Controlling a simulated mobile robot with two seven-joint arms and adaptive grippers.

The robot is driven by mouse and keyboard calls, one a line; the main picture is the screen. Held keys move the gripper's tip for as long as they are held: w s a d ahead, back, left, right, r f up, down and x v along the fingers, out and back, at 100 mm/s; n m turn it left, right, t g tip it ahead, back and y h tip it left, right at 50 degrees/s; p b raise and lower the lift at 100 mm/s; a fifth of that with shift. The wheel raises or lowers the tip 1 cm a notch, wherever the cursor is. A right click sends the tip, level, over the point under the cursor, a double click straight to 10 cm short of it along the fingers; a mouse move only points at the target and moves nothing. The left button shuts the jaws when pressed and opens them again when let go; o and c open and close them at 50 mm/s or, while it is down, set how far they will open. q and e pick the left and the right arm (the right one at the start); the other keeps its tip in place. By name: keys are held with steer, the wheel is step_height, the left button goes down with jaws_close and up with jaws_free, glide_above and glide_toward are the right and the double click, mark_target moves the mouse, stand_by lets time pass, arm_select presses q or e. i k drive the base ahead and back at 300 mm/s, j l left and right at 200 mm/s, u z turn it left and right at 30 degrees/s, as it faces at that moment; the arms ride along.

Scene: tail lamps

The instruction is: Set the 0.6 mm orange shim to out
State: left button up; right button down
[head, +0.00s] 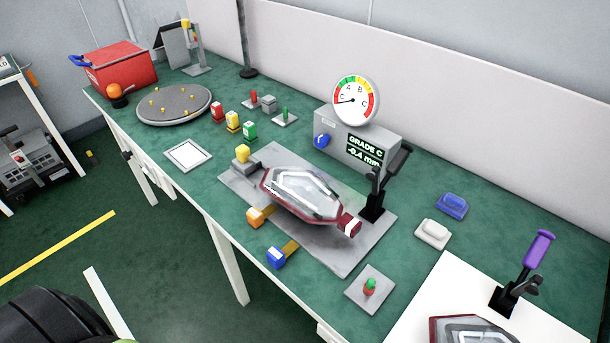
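The orange shim (256,217) is a small orange block at the front left edge of the grey fixture plate (330,254). A short ochre strip runs from it towards the lamp; I cannot tell how far it goes under. A tail lamp (304,191), clear with a dark red rim, lies on the plate. A blue block (276,258) with an ochre strip sits further along the front edge. The display (364,151) reads GRADE C, -0.4 mm. Neither gripper is in view.
A dial gauge (355,100) stands behind the plate, its needle at the left C. A black toggle clamp (377,190) stands at the plate's right. A button pad (369,289), round turntable (174,104) and red bin (119,68) share the green bench. A purple-handled clamp (536,250) is at right.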

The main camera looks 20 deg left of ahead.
mark_target(254, 217)
steer(key=j+u, duration=0.2)
steer(key=u, duration=0.25)
steer(key=j+u, duration=0.25)
steer(key=u, duration=0.2)
steer(key=i+l, duration=0.05)
